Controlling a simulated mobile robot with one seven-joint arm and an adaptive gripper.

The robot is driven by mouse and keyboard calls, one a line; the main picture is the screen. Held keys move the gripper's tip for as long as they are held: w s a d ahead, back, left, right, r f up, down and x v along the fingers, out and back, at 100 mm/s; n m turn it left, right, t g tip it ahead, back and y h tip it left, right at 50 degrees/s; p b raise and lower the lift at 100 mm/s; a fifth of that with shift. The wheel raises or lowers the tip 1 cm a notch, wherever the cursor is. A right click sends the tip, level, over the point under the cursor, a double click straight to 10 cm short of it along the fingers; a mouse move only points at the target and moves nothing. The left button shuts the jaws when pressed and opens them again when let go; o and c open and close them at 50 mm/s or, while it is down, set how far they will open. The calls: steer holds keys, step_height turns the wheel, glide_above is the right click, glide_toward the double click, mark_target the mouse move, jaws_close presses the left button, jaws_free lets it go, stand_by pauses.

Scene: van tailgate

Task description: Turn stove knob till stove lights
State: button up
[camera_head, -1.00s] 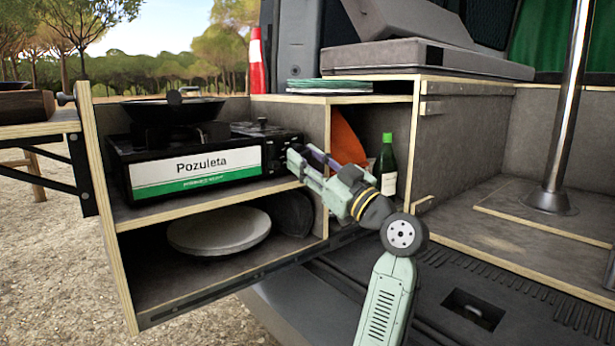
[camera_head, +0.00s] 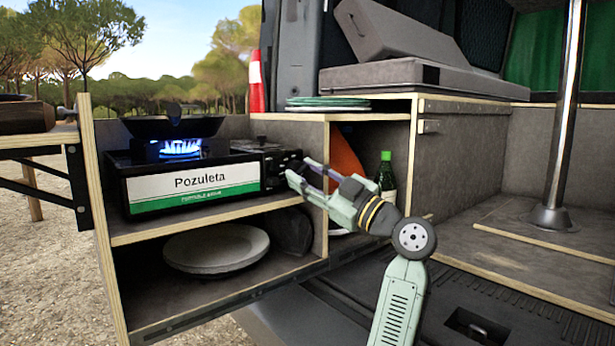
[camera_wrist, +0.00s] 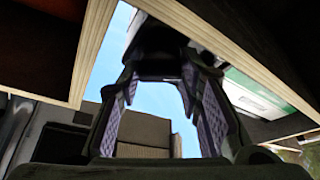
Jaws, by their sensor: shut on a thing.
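The black camping stove (camera_head: 193,184), with its white and green "Pozuleta" label, stands on the upper shelf of the pull-out unit. Blue flames (camera_head: 181,148) burn on its burner under a dark pan (camera_head: 172,127). My gripper (camera_head: 297,168) reaches in from the right to the right end of the stove's front. It is shut on the stove knob, which its fingers largely hide in the head view. In the wrist view my gripper (camera_wrist: 160,75) has a dark shape, apparently the knob (camera_wrist: 158,48), between its fingertips.
A plate (camera_head: 216,250) lies on the lower shelf. A green bottle (camera_head: 386,175) and an orange item (camera_head: 345,155) stand in the compartment right of the stove, behind my gripper. Green plates (camera_head: 327,103) lie on the unit's top. The wooden divider (camera_head: 327,190) is close to my fingers.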

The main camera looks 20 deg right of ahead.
steer(key=o, duration=0.9)
steer(key=shift+c, duration=0.2)
steer(key=shift+r, duration=0.1)
step_height(320, 180, up, 10)
